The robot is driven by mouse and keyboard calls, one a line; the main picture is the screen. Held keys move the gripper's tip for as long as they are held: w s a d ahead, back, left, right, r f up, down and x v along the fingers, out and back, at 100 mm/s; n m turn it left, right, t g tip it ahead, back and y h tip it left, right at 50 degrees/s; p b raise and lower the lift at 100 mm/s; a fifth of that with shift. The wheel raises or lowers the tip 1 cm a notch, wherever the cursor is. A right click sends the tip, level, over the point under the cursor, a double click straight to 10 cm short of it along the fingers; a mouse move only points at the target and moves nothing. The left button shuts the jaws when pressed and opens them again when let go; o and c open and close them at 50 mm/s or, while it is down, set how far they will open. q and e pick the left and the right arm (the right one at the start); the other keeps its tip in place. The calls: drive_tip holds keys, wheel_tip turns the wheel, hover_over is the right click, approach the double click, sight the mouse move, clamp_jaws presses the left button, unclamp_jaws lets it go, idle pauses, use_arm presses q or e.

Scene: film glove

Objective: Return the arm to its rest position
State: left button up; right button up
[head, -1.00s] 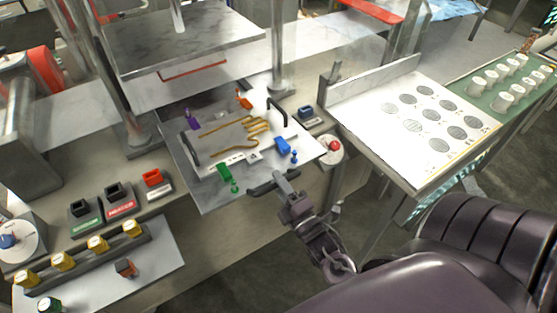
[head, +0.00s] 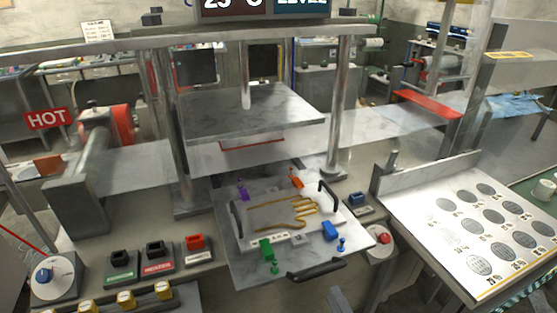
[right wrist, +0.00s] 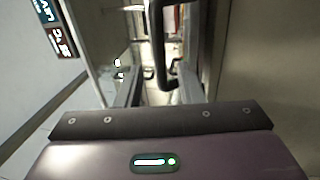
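My right arm's gripper shows in the right wrist view (right wrist: 161,92). Its two fingers are apart with nothing held between them. A dark handle (right wrist: 160,60) stands ahead of the fingers in that view. In the head view only a small grey part of my right gripper (head: 339,300) shows at the bottom edge, below and apart from the front handle (head: 318,271) of the metal plate. My left arm and gripper are not in view.
A white panel with dark ovals (head: 450,240) stands at right. Coloured blocks and a dial (head: 50,278) are at left. A red button (head: 384,239) sits near the plate.

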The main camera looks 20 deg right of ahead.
drive_tip(key=s+f+m+g, duration=0.2)
drive_tip(key=f+m+g, duration=0.1)
drive_tip(key=f, duration=0.8)
drive_tip(key=s+a+f+m+g, duration=0.1)
drive_tip(key=s+f+m+g, duration=0.2)
drive_tip(key=f, duration=0.7)
drive_tip(key=s+f+m+g, duration=0.2)
drive_tip(key=f+g, duration=0.2)
drive_tip(key=f, duration=0.7)
drive_tip(key=s+a+f+m+g, duration=0.2)
drive_tip(key=s+f+m+g, duration=0.1)
drive_tip(key=s+f, duration=0.5)
drive_tip(key=s+a+f+m+g+y, duration=0.1)
drive_tip(key=s+f+m+g, duration=0.3)
drive_tip(key=s, duration=0.7)
wheel_tip(320, 180, down, 4)
drive_tip(key=shift+a+g, duration=0.5)
drive_tip(key=shift+g, duration=0.6)
drive_tip(key=shift+w, duration=0.1)
